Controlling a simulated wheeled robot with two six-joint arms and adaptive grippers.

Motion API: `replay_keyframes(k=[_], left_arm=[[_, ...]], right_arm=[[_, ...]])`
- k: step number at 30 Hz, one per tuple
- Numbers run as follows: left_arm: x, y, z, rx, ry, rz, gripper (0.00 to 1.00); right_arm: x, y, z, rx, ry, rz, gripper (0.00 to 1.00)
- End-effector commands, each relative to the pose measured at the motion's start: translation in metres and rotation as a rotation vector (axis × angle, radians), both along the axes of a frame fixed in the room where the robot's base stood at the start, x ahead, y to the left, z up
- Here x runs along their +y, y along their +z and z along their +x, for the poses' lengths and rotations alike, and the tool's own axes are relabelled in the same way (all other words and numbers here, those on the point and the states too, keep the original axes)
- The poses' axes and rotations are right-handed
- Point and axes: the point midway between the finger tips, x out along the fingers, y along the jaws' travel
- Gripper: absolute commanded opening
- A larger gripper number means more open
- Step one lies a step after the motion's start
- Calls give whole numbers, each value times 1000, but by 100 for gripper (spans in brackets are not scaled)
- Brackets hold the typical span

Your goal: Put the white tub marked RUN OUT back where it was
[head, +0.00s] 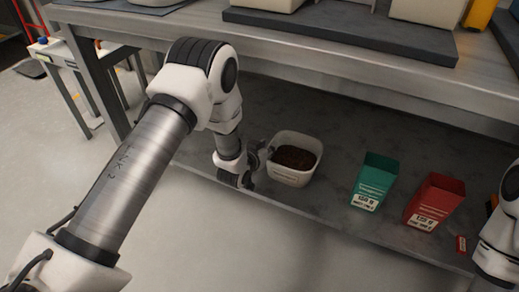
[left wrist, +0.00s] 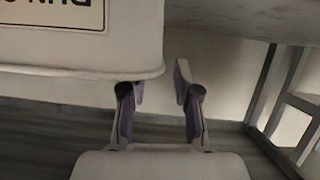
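The white tub (head: 291,177) stands upright on the lower shelf in the head view, with dark brown material (head: 295,157) inside. In the left wrist view the tub (left wrist: 80,55) fills the upper left, and part of an upside-down label (left wrist: 55,12) reading "RUN" shows. My left gripper (head: 250,172) is at the left side of the tub, close to its wall. In the left wrist view the two fingers of my left gripper (left wrist: 160,88) are apart, with a gap between them. Contact with the tub cannot be told. My right gripper is out of view.
A green bin (head: 374,181) and a red bin (head: 435,201), both labelled, stand right of the tub on the lower shelf (head: 325,211). A small red item (head: 461,244) lies at the shelf's front edge. The worktop (head: 190,20) overhangs behind. Shelf between tub and green bin is clear.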

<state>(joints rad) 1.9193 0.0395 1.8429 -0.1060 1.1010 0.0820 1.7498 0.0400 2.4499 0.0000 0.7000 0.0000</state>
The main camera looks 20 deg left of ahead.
Motion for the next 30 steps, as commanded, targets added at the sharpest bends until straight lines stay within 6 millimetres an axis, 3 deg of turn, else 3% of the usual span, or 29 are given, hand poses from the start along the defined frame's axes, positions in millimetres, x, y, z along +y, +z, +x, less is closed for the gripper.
replay_keyframes(k=[3, 9, 17, 20, 23, 26, 27, 30], left_arm=[[2, 19, -30, 4, 0, -2, 31], [5, 33, -72, 4, 0, -2, 31], [6, 36, -86, 1, 0, 0, 31], [6, 21, -99, 64, 1, 4, 31], [5, -24, -149, 279, 5, 17, 31], [5, -75, -235, 598, 10, 36, 31], [5, -88, -273, 725, 10, 43, 31], [5, -105, -355, 993, 13, 56, 31]], right_arm=[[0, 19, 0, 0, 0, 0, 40], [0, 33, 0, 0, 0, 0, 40], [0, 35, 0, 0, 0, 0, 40], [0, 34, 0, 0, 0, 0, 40], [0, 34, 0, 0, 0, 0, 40], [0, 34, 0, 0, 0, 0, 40], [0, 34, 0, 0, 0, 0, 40], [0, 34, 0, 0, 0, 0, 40]])
